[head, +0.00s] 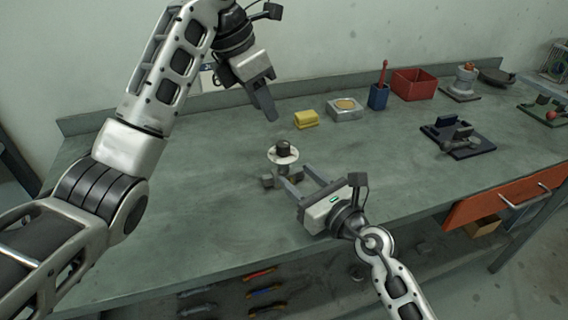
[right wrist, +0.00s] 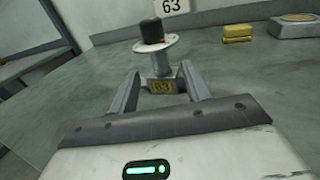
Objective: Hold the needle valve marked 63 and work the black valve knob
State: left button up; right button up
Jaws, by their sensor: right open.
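The needle valve (head: 282,172) stands upright on the bench, with a pale round disc and a black knob (head: 283,147) on top. In the right wrist view its yellow plate marked 63 (right wrist: 162,87) faces me, below the black knob (right wrist: 151,31). My right gripper (head: 296,180) is open, low over the bench, its two fingers pointing at the valve body. In the right wrist view the valve body shows between and just beyond the fingertips; I cannot tell if they touch it. My left gripper (head: 266,108) is above and behind the valve, pointing down, apart from the knob; its jaw opening is not clear.
A yellow block (head: 306,119), a silver box (head: 344,108), a blue holder (head: 378,96) and a red bin (head: 414,84) stand along the back. A dark fixture (head: 458,140) is at the right. The bench left of the valve is clear. A wall sign reads 63 (right wrist: 171,5).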

aim_at(287, 167)
jog(key=x, duration=0.6)
jog(key=shift+a, duration=0.15)
